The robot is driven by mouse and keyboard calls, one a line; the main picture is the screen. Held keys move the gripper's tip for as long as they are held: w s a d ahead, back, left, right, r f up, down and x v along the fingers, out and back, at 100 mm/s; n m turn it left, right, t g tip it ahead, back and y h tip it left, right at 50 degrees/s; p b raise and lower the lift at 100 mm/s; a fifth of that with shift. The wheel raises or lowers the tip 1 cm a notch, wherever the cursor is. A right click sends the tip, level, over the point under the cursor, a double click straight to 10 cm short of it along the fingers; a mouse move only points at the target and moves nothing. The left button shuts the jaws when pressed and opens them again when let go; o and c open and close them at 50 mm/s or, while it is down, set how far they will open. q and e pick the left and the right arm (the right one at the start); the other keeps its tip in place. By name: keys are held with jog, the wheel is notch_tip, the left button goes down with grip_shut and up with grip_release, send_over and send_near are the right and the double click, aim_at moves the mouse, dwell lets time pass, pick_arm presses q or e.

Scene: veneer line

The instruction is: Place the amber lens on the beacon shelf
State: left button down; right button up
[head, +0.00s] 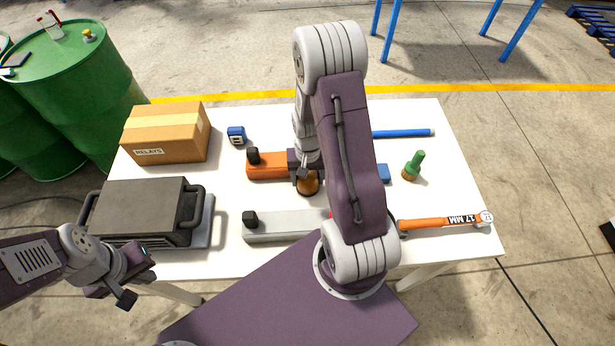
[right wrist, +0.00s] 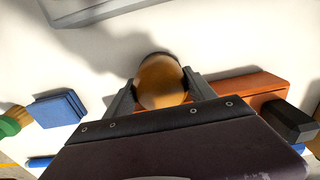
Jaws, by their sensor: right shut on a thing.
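The amber lens (head: 308,184) is a rounded, brownish-orange piece near the table's middle. My right gripper (right wrist: 160,88) is shut on it; the lens (right wrist: 162,80) shows between the two fingers in the right wrist view. It is between an orange bar with a black knob (head: 268,167) and a grey bar with a black knob (head: 285,226). I cannot tell whether the lens touches the table. Which thing is the beacon shelf I cannot tell. My right arm hides part of the table. My left gripper (head: 134,280) is empty and open at the table's front left.
On the white table (head: 270,118) are a RELAYS carton (head: 165,138), a dark grey case (head: 140,212), a blue tape measure (head: 236,135), a blue block (head: 383,173), a green-handled tool (head: 414,166), a blue rod (head: 403,133) and an orange wrench (head: 440,223). Green drums (head: 70,90) stand left.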

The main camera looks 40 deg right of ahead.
jog(key=shift+a, duration=0.15)
jog(key=o, duration=1.4)
jog(key=shift+f, duration=0.1)
